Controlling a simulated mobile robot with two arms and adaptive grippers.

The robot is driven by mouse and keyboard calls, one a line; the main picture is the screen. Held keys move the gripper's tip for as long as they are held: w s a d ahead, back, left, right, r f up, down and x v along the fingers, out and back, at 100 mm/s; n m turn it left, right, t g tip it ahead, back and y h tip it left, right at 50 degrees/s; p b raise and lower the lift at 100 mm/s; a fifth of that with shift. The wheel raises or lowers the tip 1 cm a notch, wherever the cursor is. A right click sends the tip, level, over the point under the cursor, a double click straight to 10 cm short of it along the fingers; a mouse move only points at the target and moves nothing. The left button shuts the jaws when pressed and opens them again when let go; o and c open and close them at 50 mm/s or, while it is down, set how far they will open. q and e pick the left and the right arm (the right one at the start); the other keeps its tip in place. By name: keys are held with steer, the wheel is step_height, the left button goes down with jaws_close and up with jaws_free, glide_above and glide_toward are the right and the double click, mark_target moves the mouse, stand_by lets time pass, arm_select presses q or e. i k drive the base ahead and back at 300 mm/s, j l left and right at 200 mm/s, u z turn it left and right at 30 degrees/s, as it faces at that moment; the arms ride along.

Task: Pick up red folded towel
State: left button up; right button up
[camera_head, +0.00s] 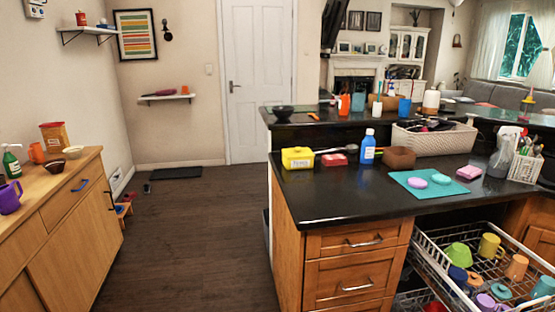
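A small red, flat, folded-looking item (334,159) lies on the black countertop (330,200), between a yellow box (298,158) and a blue bottle (368,148). It may be the red folded towel, but it is too small to tell for sure. A pinkish-red flat item (469,172) lies further right on the counter, beside a teal mat (424,184). A small reddish item (165,92) also lies on the wall shelf at the back. Neither of my grippers shows.
A dish rack (470,262) with colored cups is pulled out at the lower right. A wooden sideboard (75,238) stands at the left. The dark floor (190,235) between is mostly clear.

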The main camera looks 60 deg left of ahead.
mark_target(338, 160)
steer(key=u, duration=1.6)
